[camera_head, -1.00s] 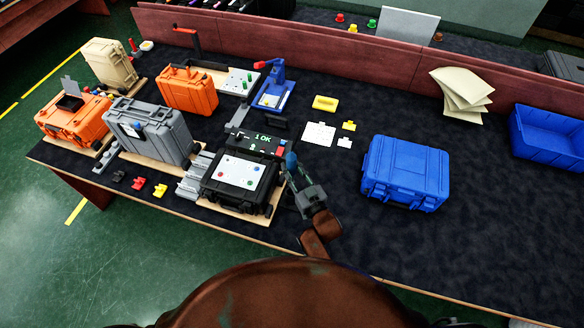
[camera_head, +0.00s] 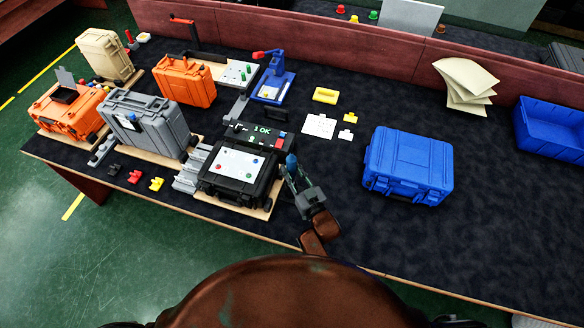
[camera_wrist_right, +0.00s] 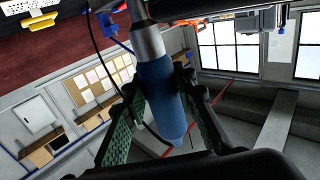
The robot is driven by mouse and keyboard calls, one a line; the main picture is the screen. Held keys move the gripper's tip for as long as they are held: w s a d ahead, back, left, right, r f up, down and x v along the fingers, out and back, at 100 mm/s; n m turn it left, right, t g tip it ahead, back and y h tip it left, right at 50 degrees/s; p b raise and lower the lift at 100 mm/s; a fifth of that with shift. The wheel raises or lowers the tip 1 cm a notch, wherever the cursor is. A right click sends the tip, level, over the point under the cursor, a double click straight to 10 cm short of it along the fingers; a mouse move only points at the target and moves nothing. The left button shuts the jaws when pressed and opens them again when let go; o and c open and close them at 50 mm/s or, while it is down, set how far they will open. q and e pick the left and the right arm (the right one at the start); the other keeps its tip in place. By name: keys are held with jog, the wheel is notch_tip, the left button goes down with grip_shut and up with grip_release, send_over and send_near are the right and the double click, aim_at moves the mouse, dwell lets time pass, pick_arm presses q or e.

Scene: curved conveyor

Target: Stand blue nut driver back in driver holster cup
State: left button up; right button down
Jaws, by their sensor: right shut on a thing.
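My right gripper (camera_head: 296,178) is near the front of the bench, just right of the black case with the white panel. Its fingers are shut on the blue handle of the nut driver (camera_head: 291,161). In the right wrist view the blue nut driver (camera_wrist_right: 160,88) sits between the two green-padded fingers, with its metal shaft running toward the top of the picture. I cannot make out the driver holster cup in either view. My left gripper is not in view.
A blue case (camera_head: 408,165) is to the right. A blue press (camera_head: 273,80) and a yellow block (camera_head: 325,95) lie farther back. The bench's front right is clear.

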jog(key=shift+f+b, duration=1.8)
jog(key=shift+f, duration=1.1)
jog(key=c, duration=0.9)
grip_release()
jog(key=shift+f, duration=0.1)
jog(key=shift+o, duration=0.9)
jog(key=o, duration=0.4)
jog(key=shift+f, duration=0.1)
jog(key=v, duration=1.2)
